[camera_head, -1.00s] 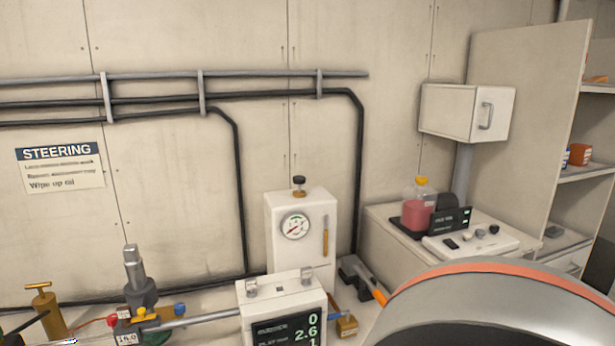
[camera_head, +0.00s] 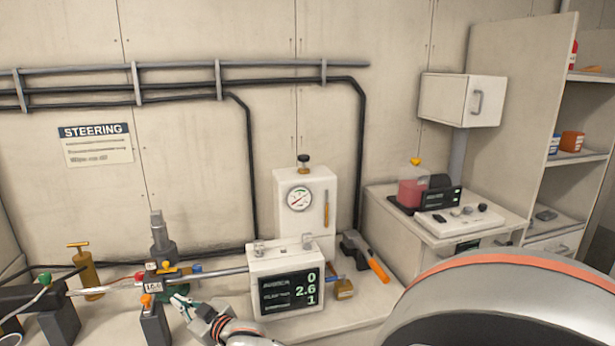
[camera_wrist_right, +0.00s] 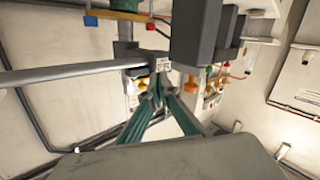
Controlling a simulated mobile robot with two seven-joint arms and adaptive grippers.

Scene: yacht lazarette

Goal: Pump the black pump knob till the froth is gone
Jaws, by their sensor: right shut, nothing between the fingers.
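A black knob (camera_head: 303,157) stands on a short brass stem on top of a white box (camera_head: 322,200) with a round gauge (camera_head: 299,198), at the back of the bench. My right gripper (camera_head: 181,300) is low in the head view, left of the white display unit (camera_head: 285,262) and well apart from the knob. Its green fingers (camera_wrist_right: 158,88) are shut with nothing between them, close to a grey rod (camera_wrist_right: 70,74) and a small labelled block. The display reads 0, 2.6 and 1. I cannot make out froth. My left gripper is not in view.
A brass T-handled pump (camera_head: 87,268) and a horizontal steel rod (camera_head: 222,272) are at left. An orange-handled tool (camera_head: 377,268) lies right of the gauge box. A red-liquid bottle (camera_head: 412,190) stands on the right cabinet. Pipes run along the wall.

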